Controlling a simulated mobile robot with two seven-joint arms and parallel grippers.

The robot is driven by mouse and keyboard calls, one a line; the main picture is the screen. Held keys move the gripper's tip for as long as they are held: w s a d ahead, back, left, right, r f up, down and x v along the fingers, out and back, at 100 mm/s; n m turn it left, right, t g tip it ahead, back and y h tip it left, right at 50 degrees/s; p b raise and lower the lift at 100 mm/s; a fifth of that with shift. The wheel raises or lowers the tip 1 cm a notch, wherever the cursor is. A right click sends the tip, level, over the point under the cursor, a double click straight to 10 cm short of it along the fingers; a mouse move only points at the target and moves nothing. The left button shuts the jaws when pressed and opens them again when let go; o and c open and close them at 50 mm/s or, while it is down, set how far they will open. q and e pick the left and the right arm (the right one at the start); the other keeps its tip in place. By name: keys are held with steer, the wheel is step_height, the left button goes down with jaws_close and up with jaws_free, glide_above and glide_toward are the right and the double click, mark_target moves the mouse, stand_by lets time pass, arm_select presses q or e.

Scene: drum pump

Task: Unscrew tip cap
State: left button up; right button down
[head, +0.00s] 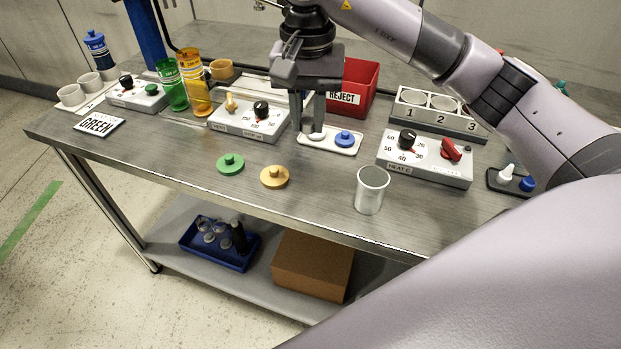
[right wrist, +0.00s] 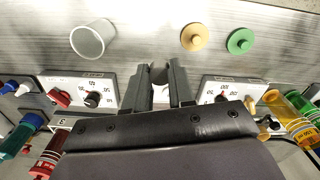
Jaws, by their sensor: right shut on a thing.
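My right gripper (head: 308,130) reaches down over a small white tray (head: 348,151) near the middle of the bench. It is shut on a small white piece, likely the tip cap (head: 317,136), at the tray's left end. In the right wrist view the white piece (right wrist: 160,76) shows between the two dark fingers (right wrist: 160,90). The fingers hide most of it, so I cannot tell whether it is still threaded on. A blue cap (head: 345,138) sits on the same tray, just right of the fingers. My left gripper is not in view.
Control boxes with knobs flank the tray, left (head: 250,119) and right (head: 425,160). A red REJECT bin (head: 357,82) stands behind. A metal cup (head: 371,190), a yellow lid (head: 274,177) and a green lid (head: 230,164) are in front. A dark tray (head: 493,181) is at right.

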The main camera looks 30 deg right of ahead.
mark_target(309, 188)
step_height(309, 188, down, 14)
steer(key=shift+r+p, duration=0.15)
steer(key=shift+p, duration=0.25)
steer(key=c, duration=1)
jaws_free()
steer(key=shift+o, duration=0.2)
step_height(309, 188, up, 12)
steer(key=shift+b, duration=0.6)
